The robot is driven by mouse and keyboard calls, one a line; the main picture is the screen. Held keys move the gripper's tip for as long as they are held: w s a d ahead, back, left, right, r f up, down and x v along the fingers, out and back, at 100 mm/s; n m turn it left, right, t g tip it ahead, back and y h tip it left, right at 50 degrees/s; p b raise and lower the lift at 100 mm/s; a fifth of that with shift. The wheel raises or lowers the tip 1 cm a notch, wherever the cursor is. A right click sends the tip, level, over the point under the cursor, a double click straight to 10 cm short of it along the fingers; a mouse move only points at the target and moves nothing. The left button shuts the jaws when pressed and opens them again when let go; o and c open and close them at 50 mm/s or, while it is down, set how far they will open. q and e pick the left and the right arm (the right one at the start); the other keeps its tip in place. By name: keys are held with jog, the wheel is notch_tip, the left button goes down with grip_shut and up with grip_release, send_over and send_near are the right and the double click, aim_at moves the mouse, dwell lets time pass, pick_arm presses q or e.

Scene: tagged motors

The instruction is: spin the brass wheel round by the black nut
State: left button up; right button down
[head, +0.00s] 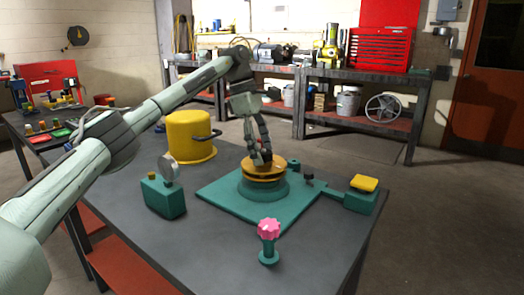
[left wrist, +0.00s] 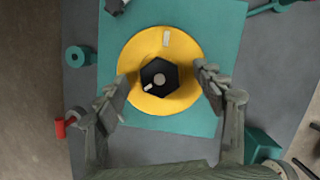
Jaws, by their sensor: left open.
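The brass wheel (head: 264,170) sits level on a round teal hub on a teal base plate (head: 222,191). In the left wrist view the wheel (left wrist: 133,63) is a yellow disc with a pale mark near its top edge. The black nut (left wrist: 160,77) is a hexagon at its middle, with a pale mark on its lower left. My left gripper (head: 263,158) points down over the wheel. In the left wrist view its two open fingers (left wrist: 161,93) stand either side of the nut, apart from it. The head view mostly hides the nut. My right gripper is not in view.
On the table stand a yellow pot (head: 190,138), a teal box with a round gauge (head: 163,195), a pink knob on a teal post (head: 269,232) and a teal box with a yellow top (head: 361,194). The table's front right is clear.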

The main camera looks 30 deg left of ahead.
pick_arm(q)
jog(key=n, duration=0.2)
jog(key=shift+s+f+n+t+b, duration=0.1)
jog(key=shift+f+n+t+b, duration=0.05)
jog(key=shift+n+t+b, duration=0.25)
jog(key=n+t+y, duration=0.1)
jog(key=n, duration=0.3)
jog(key=shift+d, duration=0.1)
jog(key=n+y, duration=0.1)
jog(key=n, duration=0.2)
jog(key=shift+s+d, duration=0.1)
jog(key=n+y, duration=0.1)
jog(key=n, duration=0.3)
jog(key=shift+t, duration=0.4)
